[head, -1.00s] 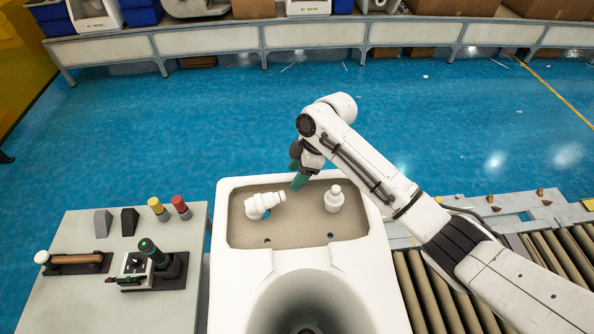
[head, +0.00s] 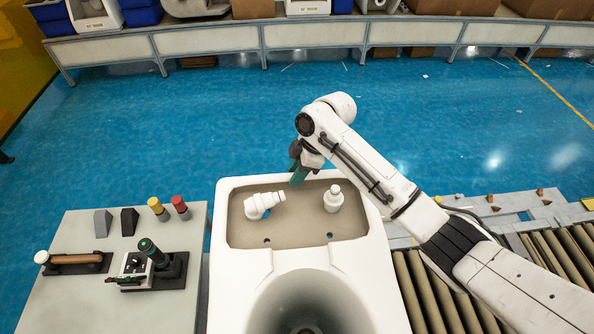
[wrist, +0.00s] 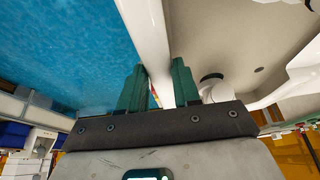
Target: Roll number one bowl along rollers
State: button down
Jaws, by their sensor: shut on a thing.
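The white toilet bowl (head: 232,285) stands in front of me, with its open tank recess at the far end. Its round bowl opening shows at the bottom of the head view. My gripper (head: 299,178) is at the tank's far rim, with green fingers pointing down. In the wrist view, the fingers of my gripper (wrist: 158,80) are on both sides of the white rim (wrist: 147,35), shut on it. The rollers (head: 428,290) lie to the right of the bowl, partly hidden under my arm.
Two white fittings, one lying (head: 262,205) and one upright (head: 333,198), are in the tank recess. A grey control panel (head: 75,230) with a black lever and several knobs stands at the left. Blue floor (head: 190,120) is open beyond, up to a shelf with boxes.

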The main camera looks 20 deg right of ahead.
jog(key=shift+w+a, duration=0.2)
jog(key=shift+a, duration=0.45)
jog(key=c, duration=0.8)
grip_release()
jog(key=b+v, duration=0.1)
jog(key=v, duration=0.9)
jog(key=shift+d+r, duration=0.2)
jog(key=shift+r, duration=0.15)
